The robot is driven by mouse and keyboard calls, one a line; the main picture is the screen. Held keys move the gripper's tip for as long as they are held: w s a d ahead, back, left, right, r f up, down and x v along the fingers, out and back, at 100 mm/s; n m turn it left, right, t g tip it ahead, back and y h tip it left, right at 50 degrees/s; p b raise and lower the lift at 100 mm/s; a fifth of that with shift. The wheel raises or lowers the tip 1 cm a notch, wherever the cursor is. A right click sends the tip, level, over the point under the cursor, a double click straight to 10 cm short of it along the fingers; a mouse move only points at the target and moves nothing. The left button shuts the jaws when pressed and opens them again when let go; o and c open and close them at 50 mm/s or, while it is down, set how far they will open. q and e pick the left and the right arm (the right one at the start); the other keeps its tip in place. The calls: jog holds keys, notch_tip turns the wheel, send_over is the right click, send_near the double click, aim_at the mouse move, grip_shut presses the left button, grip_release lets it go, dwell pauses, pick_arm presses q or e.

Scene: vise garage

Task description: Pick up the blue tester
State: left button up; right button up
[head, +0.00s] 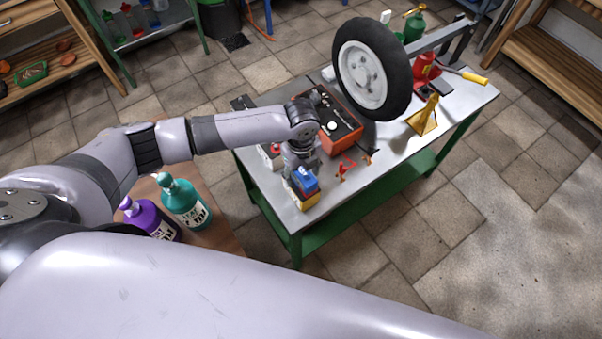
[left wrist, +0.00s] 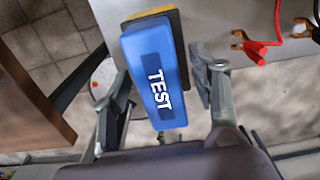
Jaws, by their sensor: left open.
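The blue tester (left wrist: 157,72), marked TEST, shows large between the two fingers of my left gripper (left wrist: 163,98) in the left wrist view. The fingers are open, one on each side, with a visible gap at the right finger. In the head view the blue tester (head: 305,180) is at the near left corner of the metal table, at a yellow block (head: 306,201). My left gripper (head: 299,163) is right at it from behind. Its fingers are mostly hidden in that view. My right gripper is not in view.
The metal-topped table (head: 395,150) also bears an orange-red box (head: 345,137), a tire (head: 372,70), a yellow stand (head: 424,117) and red and black clamps (head: 346,166). Purple (head: 150,218) and teal (head: 185,203) bottles stand on a wooden surface to the left.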

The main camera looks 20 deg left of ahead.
pick_arm(q)
jog(key=shift+c, duration=0.4)
jog(key=c, duration=0.5)
grip_shut()
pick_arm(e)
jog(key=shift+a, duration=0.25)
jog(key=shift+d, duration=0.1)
